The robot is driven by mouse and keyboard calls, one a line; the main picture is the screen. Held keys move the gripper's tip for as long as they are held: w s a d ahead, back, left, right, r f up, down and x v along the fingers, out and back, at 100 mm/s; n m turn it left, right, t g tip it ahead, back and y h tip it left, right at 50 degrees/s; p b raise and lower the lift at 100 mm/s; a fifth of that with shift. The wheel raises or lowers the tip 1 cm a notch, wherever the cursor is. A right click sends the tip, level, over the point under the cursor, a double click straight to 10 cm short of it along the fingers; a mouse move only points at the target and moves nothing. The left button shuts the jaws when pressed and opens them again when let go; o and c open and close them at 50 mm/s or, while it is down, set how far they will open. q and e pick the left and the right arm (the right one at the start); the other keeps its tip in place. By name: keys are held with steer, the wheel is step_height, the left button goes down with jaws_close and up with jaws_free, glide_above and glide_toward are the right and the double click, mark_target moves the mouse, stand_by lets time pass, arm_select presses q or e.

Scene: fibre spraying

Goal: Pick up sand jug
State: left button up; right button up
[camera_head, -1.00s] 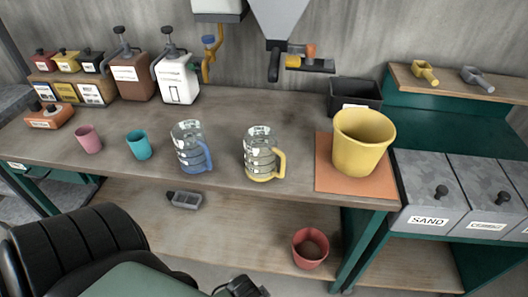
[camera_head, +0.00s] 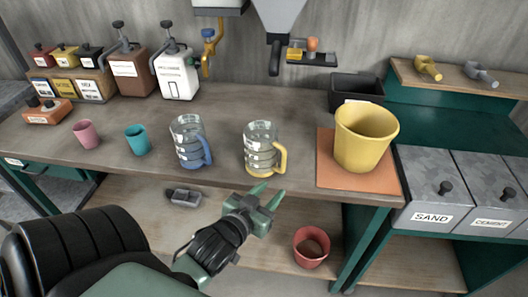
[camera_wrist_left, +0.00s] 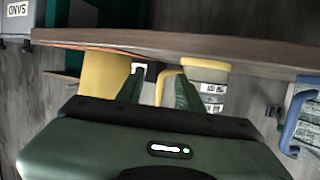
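I cannot read which one is marked sand. My left gripper (camera_head: 267,195) is open and empty, just in front of the bench edge and below the yellow-handled jug, apart from it. In the left wrist view the yellow-handled jug (camera_wrist_left: 205,72) shows tilted beyond the right finger, its yellow handle between the open fingers. The blue handle (camera_wrist_left: 290,130) shows at far right. My right gripper is out of view.
A yellow bucket (camera_head: 365,138) stands on an orange mat (camera_head: 338,181) right of the jugs. Pink (camera_head: 87,134) and teal (camera_head: 137,140) cups stand left. A sand bin (camera_head: 427,193) is at right. A red pot (camera_head: 311,247) sits on the lower shelf.

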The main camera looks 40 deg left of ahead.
mark_target(283, 158)
arm_select(q)
steer(key=w+r+t, duration=0.1)
steer(key=w, duration=0.1)
steer(key=w+a+r+t+p, duration=0.1)
steer(key=w+r, duration=0.1)
steer(key=w, duration=0.1)
steer(key=w+a+r+t+p, duration=0.1)
steer(key=w+r, duration=0.1)
steer(key=shift+w, duration=0.35)
steer(key=shift+w+f, duration=0.1)
steer(key=shift+w, duration=0.5)
steer(key=shift+s, duration=0.1)
jaws_close()
stand_by(0.5)
stand_by(0.4)
